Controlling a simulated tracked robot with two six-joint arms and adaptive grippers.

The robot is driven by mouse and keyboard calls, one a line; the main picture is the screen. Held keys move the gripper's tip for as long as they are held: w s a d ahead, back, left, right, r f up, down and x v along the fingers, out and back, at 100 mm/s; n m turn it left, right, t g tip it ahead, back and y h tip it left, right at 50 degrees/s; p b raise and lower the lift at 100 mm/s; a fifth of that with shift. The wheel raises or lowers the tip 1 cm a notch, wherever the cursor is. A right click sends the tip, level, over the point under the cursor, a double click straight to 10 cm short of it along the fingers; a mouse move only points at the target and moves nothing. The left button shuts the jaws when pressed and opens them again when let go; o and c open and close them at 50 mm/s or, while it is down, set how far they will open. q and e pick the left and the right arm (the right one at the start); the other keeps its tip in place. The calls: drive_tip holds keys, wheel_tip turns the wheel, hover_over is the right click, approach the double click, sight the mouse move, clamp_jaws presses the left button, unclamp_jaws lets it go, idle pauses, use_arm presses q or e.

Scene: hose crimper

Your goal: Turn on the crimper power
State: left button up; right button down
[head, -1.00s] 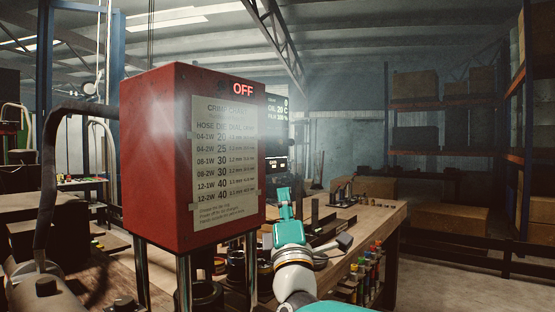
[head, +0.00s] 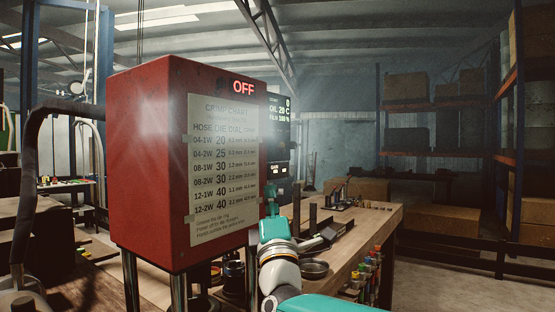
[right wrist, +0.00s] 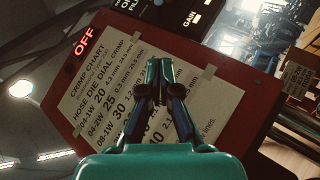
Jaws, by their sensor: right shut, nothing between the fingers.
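The red crimper housing (head: 150,150) stands at the left of the head view. A lit red OFF sign (head: 243,88) shows at its top edge, and also in the right wrist view (right wrist: 84,42). A crimp chart (head: 222,165) is taped to its front. A dark control panel (head: 278,125) with a lit readout is partly hidden behind its right edge. My right gripper (head: 271,197) is just right of the housing, below the panel. In the right wrist view its fingers (right wrist: 160,70) are together and empty, in front of the chart. My left gripper is not in view.
A wooden workbench (head: 372,222) runs behind and right of my right gripper, with a round dish (head: 314,267) and small tools on it. Several coloured bottles (head: 366,275) line its side. Shelves with boxes (head: 405,87) stand at the back right. Open floor (head: 440,285) lies at the lower right.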

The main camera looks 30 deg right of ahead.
drive_tip(key=p, duration=0.3)
approach(272, 148)
drive_tip(key=shift+w+a+r, duration=0.2)
drive_tip(key=shift+w+r, duration=0.15)
drive_tip(key=shift+w, duration=0.25)
drive_tip(key=shift+w+a+r, duration=0.2)
drive_tip(key=shift+w+r, duration=0.15)
drive_tip(key=shift+w, duration=0.25)
drive_tip(key=shift+w+d+r+p, duration=0.1)
drive_tip(key=shift+d+r+p, duration=0.2)
drive_tip(key=shift+d, duration=0.2)
drive_tip(key=shift+w+d+r+p, duration=0.1)
drive_tip(key=shift+d+r+p, duration=0.2)
drive_tip(key=shift+d, duration=0.25)
drive_tip(key=shift+w+d+r, duration=0.1)
drive_tip(key=shift+d+r, duration=0.15)
drive_tip(key=shift+d, duration=0.35)
